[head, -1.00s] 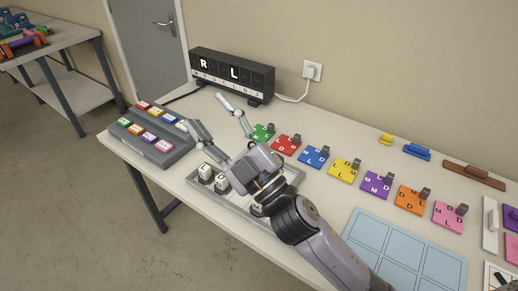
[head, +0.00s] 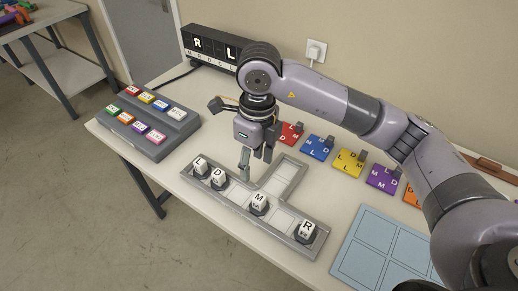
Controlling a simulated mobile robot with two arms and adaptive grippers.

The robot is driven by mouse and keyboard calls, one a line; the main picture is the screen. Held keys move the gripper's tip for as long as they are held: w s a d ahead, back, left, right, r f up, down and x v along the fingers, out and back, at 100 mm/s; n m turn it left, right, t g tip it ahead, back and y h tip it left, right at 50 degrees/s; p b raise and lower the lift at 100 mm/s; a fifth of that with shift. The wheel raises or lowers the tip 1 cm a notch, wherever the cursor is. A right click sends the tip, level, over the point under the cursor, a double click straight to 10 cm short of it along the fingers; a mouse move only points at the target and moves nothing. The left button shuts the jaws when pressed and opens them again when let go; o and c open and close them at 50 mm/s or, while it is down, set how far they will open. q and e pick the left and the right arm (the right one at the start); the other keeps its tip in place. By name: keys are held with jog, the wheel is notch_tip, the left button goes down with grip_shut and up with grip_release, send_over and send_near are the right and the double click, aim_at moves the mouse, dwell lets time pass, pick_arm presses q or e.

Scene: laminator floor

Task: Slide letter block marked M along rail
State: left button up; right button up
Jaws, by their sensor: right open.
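The block marked M (head: 258,202) is a white letter block on a dark base. It sits in the grey rail tray (head: 313,245), near the foot of the branch that runs toward the back. The blocks marked D (head: 219,177) and L (head: 200,165) are to its left, and the block marked R (head: 306,229) is at the right end. My right gripper (head: 257,162) is open, pointing down above and behind the tray, up-picture from M. It appears apart from M and holds nothing visible. My left gripper is out of view.
A dark display (head: 197,43) showing R and L stands at the back. A grey stand (head: 165,148) with coloured tiles is at left. Coloured lettered plates, such as the blue one (head: 316,148), line up behind the tray. A light blue mat (head: 373,265) lies at right.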

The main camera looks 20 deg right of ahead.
aim_at(259, 198)
jog(key=shift+w+d+r+h, duration=0.2)
jog(key=shift+d+h, duration=0.1)
jog(key=shift+d, duration=0.3)
notch_tip(259, 198, down, 17)
jog(key=p, duration=0.3)
jog(key=shift+f, duration=0.2)
grip_shut()
dwell(0.5)
